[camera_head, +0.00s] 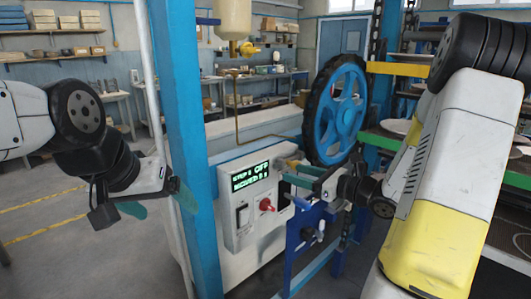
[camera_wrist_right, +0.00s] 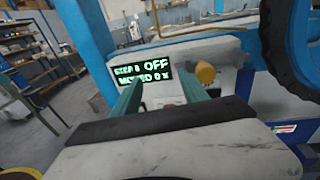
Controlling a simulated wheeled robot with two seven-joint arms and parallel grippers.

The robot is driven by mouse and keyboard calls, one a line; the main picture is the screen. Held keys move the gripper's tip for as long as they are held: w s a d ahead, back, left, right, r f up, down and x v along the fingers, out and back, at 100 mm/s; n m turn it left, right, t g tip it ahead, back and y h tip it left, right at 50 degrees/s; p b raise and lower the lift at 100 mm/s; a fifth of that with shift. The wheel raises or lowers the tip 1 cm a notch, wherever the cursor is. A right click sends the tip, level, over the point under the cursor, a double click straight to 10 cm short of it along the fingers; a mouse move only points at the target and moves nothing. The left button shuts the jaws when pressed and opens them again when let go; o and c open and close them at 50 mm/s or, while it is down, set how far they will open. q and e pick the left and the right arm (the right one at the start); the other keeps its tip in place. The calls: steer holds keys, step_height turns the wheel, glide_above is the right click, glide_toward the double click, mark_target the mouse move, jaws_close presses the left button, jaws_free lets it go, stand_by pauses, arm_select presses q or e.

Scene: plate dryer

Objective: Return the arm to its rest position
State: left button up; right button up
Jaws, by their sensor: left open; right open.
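My right gripper (camera_head: 287,173) is open in front of the control box (camera_head: 232,210), near its upper right corner. In the right wrist view its two green fingers (camera_wrist_right: 188,88) stand apart with nothing held between them. My left gripper (camera_head: 155,200) is open and empty beside the blue post at the left. The display (camera_head: 250,177) on the box shows green text with "OFF".
The box carries a red knob (camera_head: 266,205) and a rocker switch (camera_head: 242,215). A blue post (camera_head: 182,120) stands between my arms. A large blue handwheel (camera_head: 335,110) is behind the right gripper. Pale plates (camera_head: 398,127) lie on a green-edged rack at right. Floor at left is clear.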

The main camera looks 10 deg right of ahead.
steer(key=s+a+r+n+g+h, duration=0.25)
steer(key=s+a+n+g, duration=0.75)
steer(key=s+n, duration=0.6)
steer(key=s+d+r+n+t+h, duration=0.4)
steer(key=s+d+n+h, duration=0.2)
steer(key=n, duration=0.5)
steer(key=shift+d+r+h, duration=0.15)
steer(key=shift+d+h, duration=0.7)
steer(key=shift+d, duration=0.05)
steer(key=shift+s, duration=0.1)
